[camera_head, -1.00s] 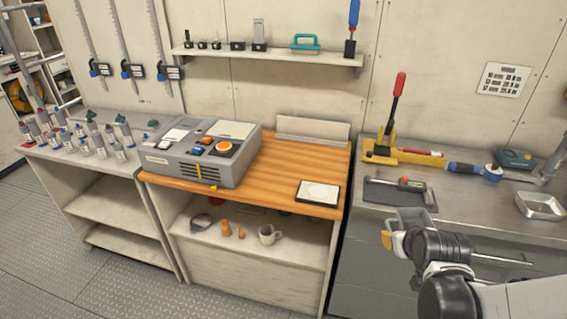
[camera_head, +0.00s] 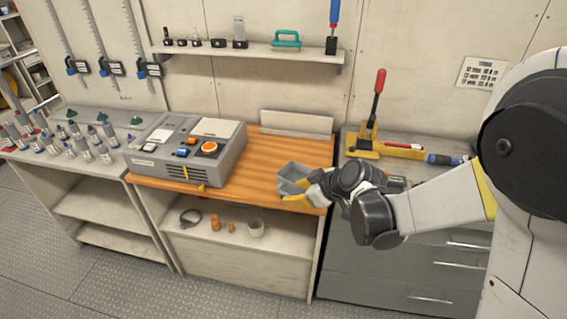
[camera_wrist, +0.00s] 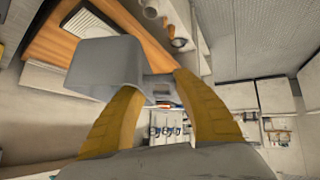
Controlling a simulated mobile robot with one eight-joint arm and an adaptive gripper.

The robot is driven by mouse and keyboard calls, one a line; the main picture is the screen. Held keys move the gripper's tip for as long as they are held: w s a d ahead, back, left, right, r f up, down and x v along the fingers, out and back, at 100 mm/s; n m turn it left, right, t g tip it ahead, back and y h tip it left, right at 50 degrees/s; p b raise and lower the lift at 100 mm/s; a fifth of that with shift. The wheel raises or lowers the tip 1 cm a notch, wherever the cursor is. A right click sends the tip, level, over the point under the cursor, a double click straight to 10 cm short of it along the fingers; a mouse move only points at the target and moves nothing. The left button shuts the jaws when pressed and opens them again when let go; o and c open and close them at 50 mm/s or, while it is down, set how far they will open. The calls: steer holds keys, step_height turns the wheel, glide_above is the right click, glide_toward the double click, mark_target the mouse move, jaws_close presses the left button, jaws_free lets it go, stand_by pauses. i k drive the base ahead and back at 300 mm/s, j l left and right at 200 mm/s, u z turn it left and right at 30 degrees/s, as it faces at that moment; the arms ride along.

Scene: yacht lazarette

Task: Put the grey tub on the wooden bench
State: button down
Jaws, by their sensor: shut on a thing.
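The grey tub (camera_head: 291,178) shows in the head view at the right front part of the wooden bench (camera_head: 262,160). My gripper (camera_head: 308,195) is shut on the tub's near right side with its yellow fingers. In the wrist view the tub (camera_wrist: 110,65) lies between and beyond the yellow fingers (camera_wrist: 165,105), with the wooden bench top (camera_wrist: 60,45) behind it. I cannot tell whether the tub touches the bench or hangs just above it. The flat dark-framed pad seen earlier at this spot is hidden.
A grey control box (camera_head: 187,150) fills the bench's left half. A pale upright board (camera_head: 297,123) stands at its back. A yellow lever press (camera_head: 375,145) stands on the right counter. The bench middle is clear.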

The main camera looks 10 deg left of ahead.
mark_target(269, 168)
steer(key=i, duration=0.9)
